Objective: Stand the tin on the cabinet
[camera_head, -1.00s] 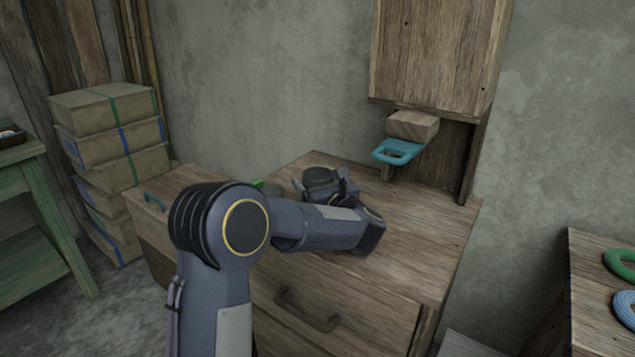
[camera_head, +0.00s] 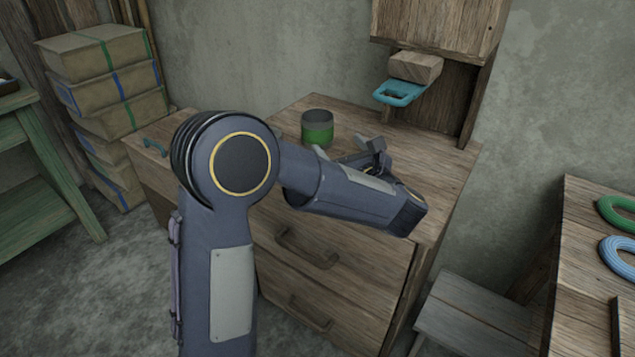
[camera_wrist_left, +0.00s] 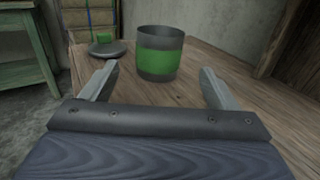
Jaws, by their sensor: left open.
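The tin (camera_head: 317,130) is a grey cylinder with a green band. It stands upright on the top of the wooden cabinet (camera_head: 425,190). It shows whole in the left wrist view (camera_wrist_left: 160,62), ahead of and between the spread fingers. My left gripper (camera_head: 362,153) is open and empty, just to the right and near side of the tin, apart from it. Its two fingers also show in the left wrist view (camera_wrist_left: 157,76). My right gripper is in neither view.
A flat grey round piece (camera_wrist_left: 108,48) lies beside the tin, with a green thing at it. A teal-handled item (camera_head: 400,93) juts out below a wall box (camera_head: 435,25). Stacked parcels (camera_head: 100,55) stand left.

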